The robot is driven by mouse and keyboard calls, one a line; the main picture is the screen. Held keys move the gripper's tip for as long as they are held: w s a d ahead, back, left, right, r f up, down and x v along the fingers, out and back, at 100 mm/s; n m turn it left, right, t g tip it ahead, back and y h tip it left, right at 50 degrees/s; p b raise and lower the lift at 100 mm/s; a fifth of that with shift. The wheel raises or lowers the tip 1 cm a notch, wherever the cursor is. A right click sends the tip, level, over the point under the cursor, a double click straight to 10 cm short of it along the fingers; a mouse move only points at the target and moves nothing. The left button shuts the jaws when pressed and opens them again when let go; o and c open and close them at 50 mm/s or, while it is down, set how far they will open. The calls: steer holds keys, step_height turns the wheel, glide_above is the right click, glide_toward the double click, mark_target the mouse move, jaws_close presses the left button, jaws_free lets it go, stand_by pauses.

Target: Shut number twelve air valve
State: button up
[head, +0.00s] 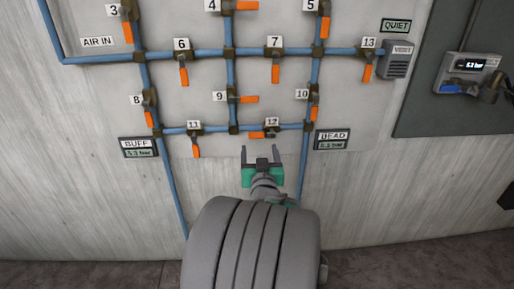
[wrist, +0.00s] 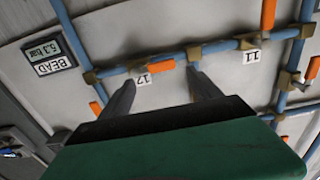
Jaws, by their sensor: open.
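The number twelve valve has a white "12" plate (head: 271,122) and an orange handle (head: 257,135). The handle lies level, along the horizontal blue pipe, pointing left from the brass body. In the wrist view the orange handle (wrist: 154,67) and the upside-down plate (wrist: 143,80) show between my fingers. My gripper (head: 261,153) is open and empty just below this valve in the head view. In the wrist view my two fingers (wrist: 160,80) point towards the pipe on either side of the handle. I cannot tell whether either finger touches it.
Valve 11 (head: 195,150), handle down, is left on the same pipe. Valve 10 (head: 314,112) and the BEAD gauge (head: 332,140) are close on the right; the gauge reads 5.3 bar in the wrist view. Valve 9 (head: 248,99) is above. The panel below is bare.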

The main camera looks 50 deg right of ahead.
mark_target(257, 136)
steer(key=x, duration=0.7)
steer(key=shift+a, duration=0.1)
jaws_close()
stand_by(0.5)
